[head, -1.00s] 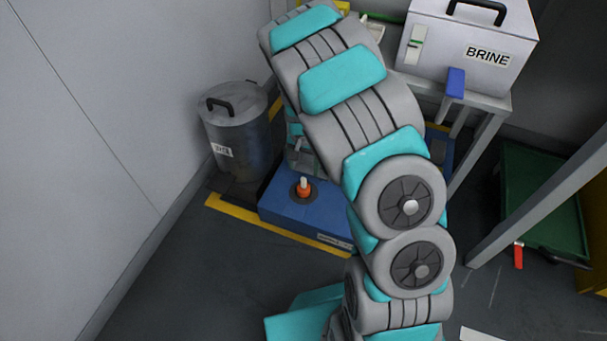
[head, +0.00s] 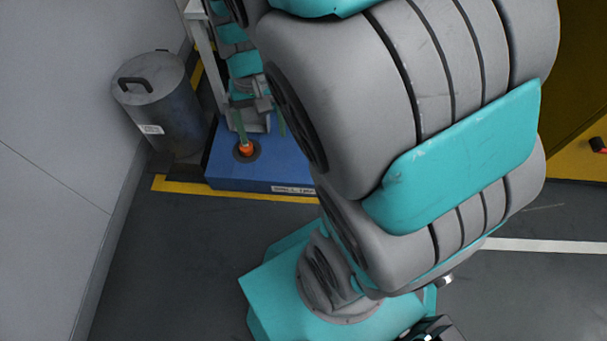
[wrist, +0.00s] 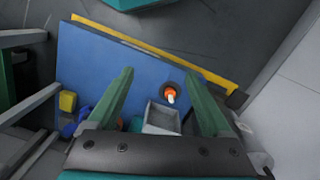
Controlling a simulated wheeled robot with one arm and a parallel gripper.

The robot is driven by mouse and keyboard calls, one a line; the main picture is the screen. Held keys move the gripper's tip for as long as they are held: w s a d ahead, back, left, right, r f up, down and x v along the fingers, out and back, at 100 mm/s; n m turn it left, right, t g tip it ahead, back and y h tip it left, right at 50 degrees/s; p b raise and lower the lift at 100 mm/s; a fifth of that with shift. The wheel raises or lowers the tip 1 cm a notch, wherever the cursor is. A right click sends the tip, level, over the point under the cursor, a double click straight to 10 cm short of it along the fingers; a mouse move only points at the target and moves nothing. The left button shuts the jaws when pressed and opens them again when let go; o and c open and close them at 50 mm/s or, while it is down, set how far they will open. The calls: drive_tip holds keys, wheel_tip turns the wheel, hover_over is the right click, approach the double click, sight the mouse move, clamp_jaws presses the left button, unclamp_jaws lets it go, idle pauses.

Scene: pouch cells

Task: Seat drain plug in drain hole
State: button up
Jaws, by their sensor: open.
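The drain plug (head: 246,149) is orange with a white stem. It stands in a dark round ring (head: 240,158), apparently the drain hole, in the top of a blue spill platform (head: 222,173). I cannot tell how deep it sits. In the wrist view, the plug (wrist: 170,96) shows between the two spread fingers of my gripper (wrist: 158,73), closer to the right one. Neither finger is seen clamping it. A small grey open tray (wrist: 163,117) lies beside it.
A grey lidded bin (head: 155,95) stands left of the platform, near the wall. A yellow strip (head: 235,193) edges the platform. Yellow and blue items (wrist: 68,101) lie at the left in the wrist view. Dark floor in front is clear.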

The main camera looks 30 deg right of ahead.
drive_tip(key=s+r+n, duration=0.3)
drive_tip(key=s+r, duration=0.1)
drive_tip(key=s, duration=1.2)
drive_tip(key=shift+r+n+g, duration=0.2)
drive_tip(key=shift+n+g, duration=0.1)
wheel_tip(320, 180, up, 11)
drive_tip(key=p, duration=1)
drive_tip(key=shift+f+p, duration=0.15)
drive_tip(key=shift+p, duration=0.2)
drive_tip(key=shift+w, duration=0.1)
